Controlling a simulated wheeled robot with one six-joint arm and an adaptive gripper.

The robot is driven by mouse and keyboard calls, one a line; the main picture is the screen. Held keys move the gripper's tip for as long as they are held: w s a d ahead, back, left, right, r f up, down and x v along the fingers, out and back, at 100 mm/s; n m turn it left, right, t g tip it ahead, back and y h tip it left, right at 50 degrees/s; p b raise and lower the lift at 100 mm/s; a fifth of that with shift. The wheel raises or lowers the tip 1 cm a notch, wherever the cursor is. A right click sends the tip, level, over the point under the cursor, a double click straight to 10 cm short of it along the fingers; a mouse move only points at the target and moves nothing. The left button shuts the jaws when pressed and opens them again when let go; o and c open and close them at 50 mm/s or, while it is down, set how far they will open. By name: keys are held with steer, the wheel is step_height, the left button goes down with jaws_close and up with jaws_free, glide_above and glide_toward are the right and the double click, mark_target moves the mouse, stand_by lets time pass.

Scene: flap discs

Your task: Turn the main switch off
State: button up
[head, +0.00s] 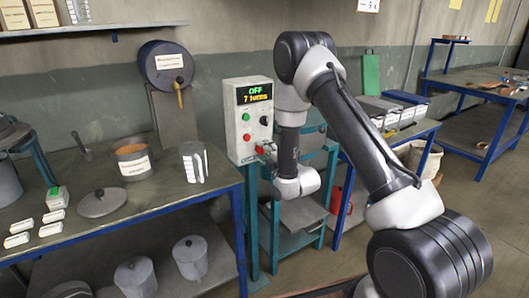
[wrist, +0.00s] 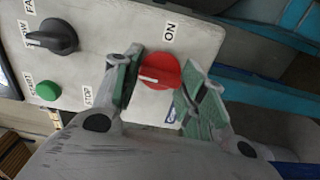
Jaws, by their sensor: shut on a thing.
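The main switch is a red round knob (wrist: 160,71) with a white mark, on a pale panel. In the wrist view its mark points to the left, away from the ON label (wrist: 170,31) above it. My gripper (wrist: 162,88) has one finger on each side of the knob and is shut on it. In the head view the grey control box (head: 237,140) stands beside my arm, and its display (head: 254,94) reads "OFF" and "7 turns". My fingers and wrist hide much of the switch there.
The panel also has a black selector knob (wrist: 53,36) and a green button (wrist: 48,90) near the START label. A workbench (head: 150,215) with pots, a lid and small blocks stands at the left. Another bench (head: 425,128) with trays is behind my arm.

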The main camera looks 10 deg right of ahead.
steer(key=shift+f+n, duration=0.1)
steer(key=shift+n, duration=0.3)
steer(key=o, duration=1)
steer(key=shift+s, duration=0.1)
steer(key=v, duration=1.2)
